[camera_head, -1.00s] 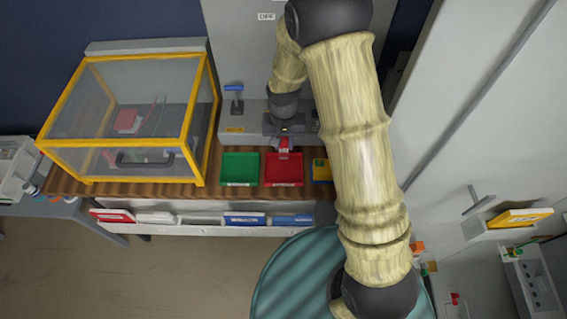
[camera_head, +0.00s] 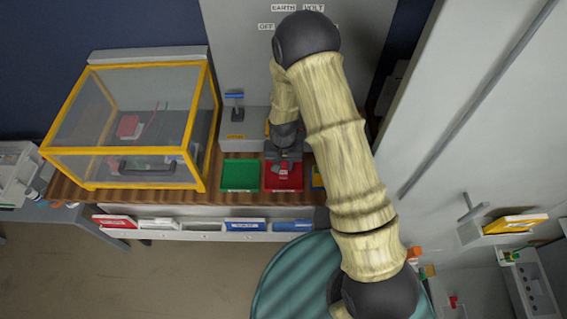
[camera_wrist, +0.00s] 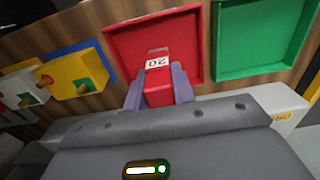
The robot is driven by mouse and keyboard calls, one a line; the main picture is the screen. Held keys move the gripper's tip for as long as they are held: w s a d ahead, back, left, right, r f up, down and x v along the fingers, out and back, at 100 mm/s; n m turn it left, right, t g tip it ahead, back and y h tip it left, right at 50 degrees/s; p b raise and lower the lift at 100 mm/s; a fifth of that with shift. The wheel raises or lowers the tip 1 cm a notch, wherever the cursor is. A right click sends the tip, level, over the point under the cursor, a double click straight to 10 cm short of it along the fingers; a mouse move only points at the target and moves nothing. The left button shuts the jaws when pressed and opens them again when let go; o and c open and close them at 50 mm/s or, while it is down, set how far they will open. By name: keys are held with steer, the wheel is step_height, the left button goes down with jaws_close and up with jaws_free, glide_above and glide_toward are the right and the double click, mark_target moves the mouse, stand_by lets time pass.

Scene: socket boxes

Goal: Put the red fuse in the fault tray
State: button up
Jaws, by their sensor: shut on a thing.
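The red fuse (camera_wrist: 158,92), marked 20, is between the fingers of my gripper (camera_wrist: 158,88) in the wrist view. My gripper is shut on it. The fuse is over the red tray (camera_wrist: 195,22); I cannot tell whether it touches the tray floor. In the head view the red tray (camera_head: 284,187) lies on the wooden bench, with my gripper (camera_head: 284,165) at its back edge and the fuse partly hidden below the wrist.
A green tray (camera_head: 240,175) lies to the left of the red one. A yellow-framed clear case (camera_head: 130,125) stands further left. A blue-handled switch (camera_head: 235,105) stands behind. In the wrist view, yellow and blue blocks (camera_wrist: 82,75) sit beside the red tray.

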steer(key=shift+f, duration=0.2)
steer(key=shift+f, duration=0.2)
steer(key=o, duration=0.9)
steer(key=shift+r, duration=0.15)
step_height(320, 180, up, 12)
steer(key=b, duration=0.3)
